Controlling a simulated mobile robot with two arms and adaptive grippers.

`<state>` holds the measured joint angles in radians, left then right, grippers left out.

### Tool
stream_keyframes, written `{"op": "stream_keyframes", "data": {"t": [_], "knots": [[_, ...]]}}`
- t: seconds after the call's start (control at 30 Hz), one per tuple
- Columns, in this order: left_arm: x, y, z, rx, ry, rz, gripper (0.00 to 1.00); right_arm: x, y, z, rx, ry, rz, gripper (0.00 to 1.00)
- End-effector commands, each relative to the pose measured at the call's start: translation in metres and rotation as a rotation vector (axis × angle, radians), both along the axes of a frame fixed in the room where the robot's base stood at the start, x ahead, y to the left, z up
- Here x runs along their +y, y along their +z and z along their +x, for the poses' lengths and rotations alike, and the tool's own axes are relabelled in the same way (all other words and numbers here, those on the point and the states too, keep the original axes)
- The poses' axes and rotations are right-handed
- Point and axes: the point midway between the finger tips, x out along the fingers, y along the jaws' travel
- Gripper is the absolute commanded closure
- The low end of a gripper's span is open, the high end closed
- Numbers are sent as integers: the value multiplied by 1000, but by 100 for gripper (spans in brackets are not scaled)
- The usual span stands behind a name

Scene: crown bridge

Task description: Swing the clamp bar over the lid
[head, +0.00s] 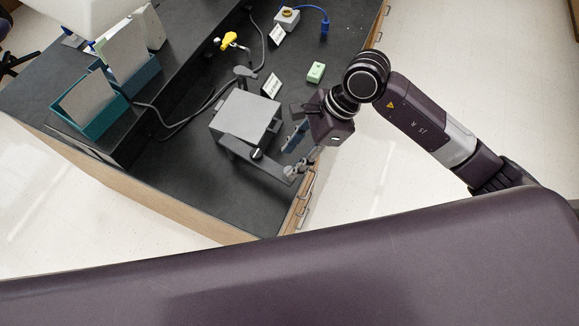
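A grey box with a flat square lid (245,115) stands on the dark bench. The grey clamp bar (268,164) lies along the box's near side, beside the lid and not across it. It has a small dark knob with a white mark (257,154), and its free end points right toward the bench edge. My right gripper (289,157) is at that end, coming in from the right. Its fingers look apart, with one close to the bar's end; I cannot tell whether they touch. My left gripper is not in view.
A green block (316,71), white label cards (271,85), a yellow item (229,40) and a box with a yellow button (287,18) are behind. Teal holders (95,105) stand left. A dark cable (180,124) crosses the bench. The near bench surface is clear.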

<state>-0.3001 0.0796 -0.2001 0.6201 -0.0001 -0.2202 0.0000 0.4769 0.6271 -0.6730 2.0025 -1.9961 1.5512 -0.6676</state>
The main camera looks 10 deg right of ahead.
Motion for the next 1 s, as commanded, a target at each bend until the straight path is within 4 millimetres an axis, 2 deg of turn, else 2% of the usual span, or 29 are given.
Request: {"op": "stream_keyframes", "data": {"t": [0.07, 0.17, 0.63, 0.8, 1.0], "knots": [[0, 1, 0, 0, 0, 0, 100, -14, -2, 2, -13, 14, -60, 62], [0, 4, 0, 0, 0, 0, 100, -19, -7, 3, -16, 20, -87, 62], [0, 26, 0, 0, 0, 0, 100, 8, -67, 2, -14, 19, -82, 62], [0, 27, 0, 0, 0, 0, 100, 10, -75, 2, -16, 19, -84, 62], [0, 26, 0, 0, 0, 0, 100, 10, -76, 2, -16, 19, -84, 62]]}}
